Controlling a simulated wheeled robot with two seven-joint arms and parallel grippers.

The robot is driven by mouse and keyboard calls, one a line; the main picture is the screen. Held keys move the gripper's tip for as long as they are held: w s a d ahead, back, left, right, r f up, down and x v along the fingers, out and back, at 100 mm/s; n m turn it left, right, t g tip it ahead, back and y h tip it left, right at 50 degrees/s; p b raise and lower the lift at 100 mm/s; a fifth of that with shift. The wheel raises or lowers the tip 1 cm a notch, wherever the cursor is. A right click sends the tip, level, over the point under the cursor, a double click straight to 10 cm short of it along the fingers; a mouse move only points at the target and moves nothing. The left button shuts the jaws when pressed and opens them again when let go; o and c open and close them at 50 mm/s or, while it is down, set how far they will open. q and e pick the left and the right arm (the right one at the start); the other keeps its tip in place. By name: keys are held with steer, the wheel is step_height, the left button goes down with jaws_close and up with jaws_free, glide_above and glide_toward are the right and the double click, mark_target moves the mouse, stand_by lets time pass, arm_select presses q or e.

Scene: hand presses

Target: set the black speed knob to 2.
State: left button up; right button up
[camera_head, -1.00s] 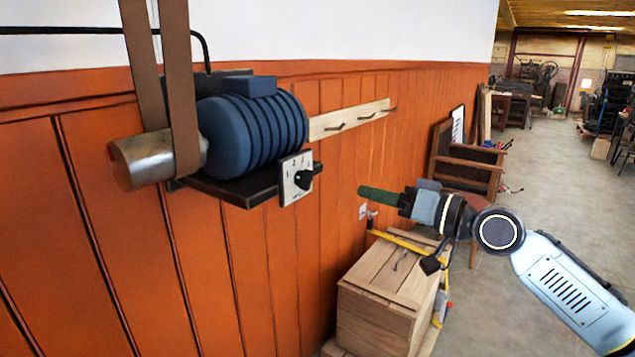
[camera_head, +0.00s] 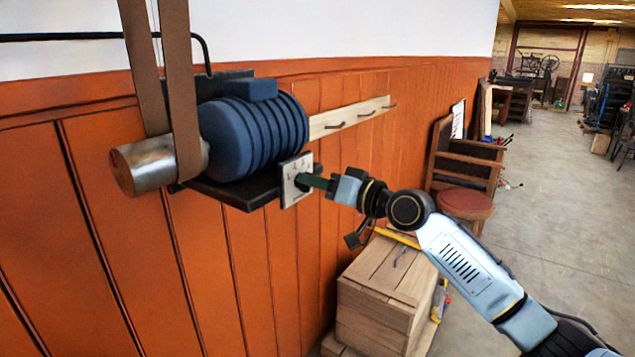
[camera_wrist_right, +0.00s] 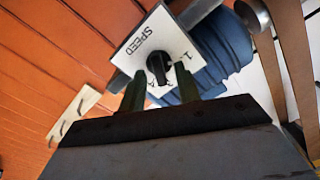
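The black speed knob (camera_wrist_right: 157,64) sits on a white dial plate (camera_wrist_right: 150,38) marked SPEED. In the wrist view a 1 is readable; the other marks are partly covered by my fingers, and I cannot tell which number the knob points to. My right gripper (camera_wrist_right: 159,76) is open, with one dark green finger on each side of the knob and the tips close to the plate. I cannot tell whether they touch the knob. My left gripper is not in view.
The plate is on the front of a dark shelf (camera_head: 238,192) under a blue ribbed motor (camera_head: 255,135). A brown belt (camera_head: 180,90) runs over a metal pulley (camera_head: 145,165) at left. A wooden crate (camera_head: 375,295) stands below my right arm.

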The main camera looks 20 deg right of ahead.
jaws_close()
steer(key=shift+w+d+f+m+p, duration=0.1)
steer(key=shift+m+p, duration=2.7)
steer(key=shift+m, duration=1)
jaws_free()
